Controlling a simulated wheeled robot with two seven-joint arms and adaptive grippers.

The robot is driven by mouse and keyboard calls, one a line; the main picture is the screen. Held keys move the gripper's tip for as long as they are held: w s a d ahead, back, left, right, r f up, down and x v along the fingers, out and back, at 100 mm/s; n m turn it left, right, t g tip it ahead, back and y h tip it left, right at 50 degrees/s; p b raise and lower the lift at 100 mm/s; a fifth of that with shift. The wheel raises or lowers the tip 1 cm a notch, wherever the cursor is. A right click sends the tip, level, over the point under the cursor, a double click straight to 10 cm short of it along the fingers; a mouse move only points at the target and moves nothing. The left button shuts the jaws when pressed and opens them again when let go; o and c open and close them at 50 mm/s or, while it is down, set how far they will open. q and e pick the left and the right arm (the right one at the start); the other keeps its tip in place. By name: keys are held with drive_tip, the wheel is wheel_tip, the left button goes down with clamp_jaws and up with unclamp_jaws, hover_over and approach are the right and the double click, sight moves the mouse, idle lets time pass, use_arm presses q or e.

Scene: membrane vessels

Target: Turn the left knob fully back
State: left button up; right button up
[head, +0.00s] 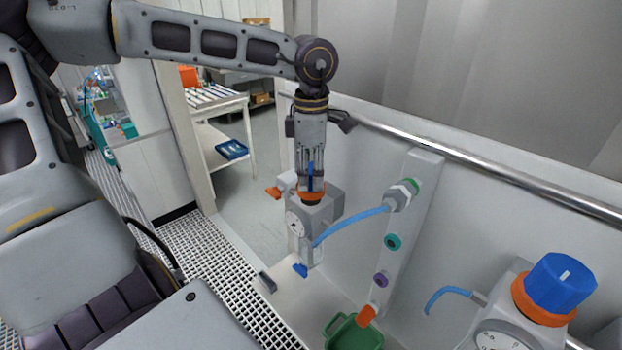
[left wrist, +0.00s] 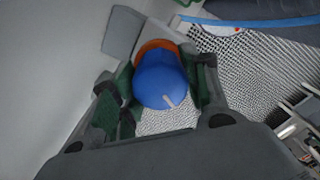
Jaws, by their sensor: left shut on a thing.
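The left knob is blue with an orange collar and sits on top of a grey unit (head: 322,212) with a round dial. In the head view my left gripper (head: 311,178) comes down on it from above and mostly covers it. In the left wrist view the blue knob (left wrist: 158,82) stands between the two dark green finger pads of my left gripper (left wrist: 162,76), which is shut on it. A pale mark on the knob points toward the lower right of that view. My right gripper is not in view.
A second blue knob (head: 560,283) with an orange collar stands at the right. A blue hose (head: 350,224) runs from the left unit to a white wall panel (head: 408,215) with coloured ports. A green bin (head: 355,335) stands below. A metal rail (head: 480,156) runs along the wall.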

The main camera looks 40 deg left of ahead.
use_arm(q)
drive_tip(key=shift+f+n+b, duration=0.15)
drive_tip(key=shift+n+b, duration=0.4)
drive_tip(key=shift+n, duration=0.25)
drive_tip(key=n+b, duration=0.1)
drive_tip(key=n, duration=0.1)
drive_tip(key=shift+n+b, duration=0.75)
drive_tip(key=shift+n, duration=0.35)
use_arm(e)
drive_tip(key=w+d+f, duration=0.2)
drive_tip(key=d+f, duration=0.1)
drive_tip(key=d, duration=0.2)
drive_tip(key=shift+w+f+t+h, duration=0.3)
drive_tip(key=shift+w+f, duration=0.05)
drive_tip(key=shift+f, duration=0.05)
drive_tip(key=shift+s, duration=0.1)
